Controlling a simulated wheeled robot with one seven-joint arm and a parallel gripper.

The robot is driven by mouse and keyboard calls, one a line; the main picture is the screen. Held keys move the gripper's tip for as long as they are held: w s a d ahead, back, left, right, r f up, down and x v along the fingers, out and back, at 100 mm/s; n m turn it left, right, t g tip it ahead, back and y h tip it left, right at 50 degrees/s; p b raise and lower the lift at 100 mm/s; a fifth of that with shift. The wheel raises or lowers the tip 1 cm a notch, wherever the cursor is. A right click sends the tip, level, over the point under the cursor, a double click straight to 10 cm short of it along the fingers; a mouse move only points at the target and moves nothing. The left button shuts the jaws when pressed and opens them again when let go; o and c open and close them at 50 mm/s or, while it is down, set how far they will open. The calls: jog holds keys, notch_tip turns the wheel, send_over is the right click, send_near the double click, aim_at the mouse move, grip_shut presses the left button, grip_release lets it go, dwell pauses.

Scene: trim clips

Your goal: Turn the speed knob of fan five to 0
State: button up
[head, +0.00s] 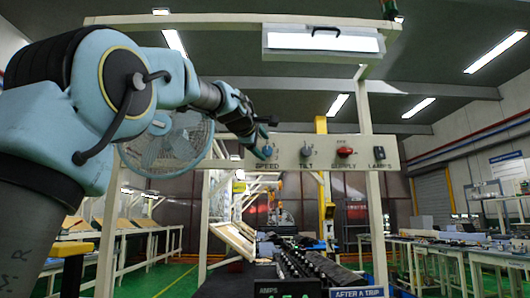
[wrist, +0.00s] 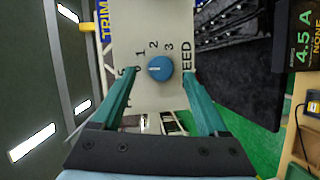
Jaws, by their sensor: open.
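The speed knob (wrist: 160,68) is a round blue dial on a pale panel, seen almost face on in the wrist view. Marks 1, 2 and 3 curve around it, and a pale line on its face lies toward the left; the mark beyond is partly hidden by the left finger. In the head view the knob (head: 267,151) sits above the SPEED label, partly behind my gripper (head: 258,135). In the wrist view my gripper (wrist: 160,80) is open, with one green finger either side of the knob; contact cannot be told. A caged fan (head: 172,143) stands behind my arm.
The panel (head: 325,166) also carries a TILT knob (head: 306,151), a red SUPPLY knob (head: 345,152) and a LAMPS switch (head: 379,154) to the right. A lit lamp box (head: 322,41) hangs above. An amps display (head: 287,289) stands below.

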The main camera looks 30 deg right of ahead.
jog(key=b+v, duration=0.1)
jog(key=v, duration=0.7)
jog(key=shift+b, duration=0.4)
jog(key=w+a+f+m+g+y+p, duration=0.1)
jog(key=w+a+f+y, duration=0.3)
jog(key=f, duration=0.7)
jog(key=w+a+f+m+g+y, duration=0.1)
jog(key=a+f, duration=0.5)
jog(key=f, duration=0.5)
jog(key=w+a+f+m+g+y+p, duration=0.1)
jog(key=w+a+f+m+y, duration=0.3)
jog(key=f, duration=0.7)
jog(key=s+a+f+g+y+p, duration=0.1)
jog(key=s+a+f+g, duration=0.35)
jog(key=a+f, duration=0.85)
jog(key=s+a+f+m+g+y, duration=0.1)
jog(key=s+a+f, duration=0.3)
jog(key=s+f, duration=0.2)
jog(key=s+a+f+m+g+p, duration=0.1)
jog(key=s+a+f, duration=0.4)
jog(key=s, duration=0.6)
notch_tip(320, 180, down, 3)
jog(key=shift+a+r+m+y, duration=0.15)
jog(key=shift+r+m+y, duration=0.05)
jog(key=shift+m+y, duration=0.2)
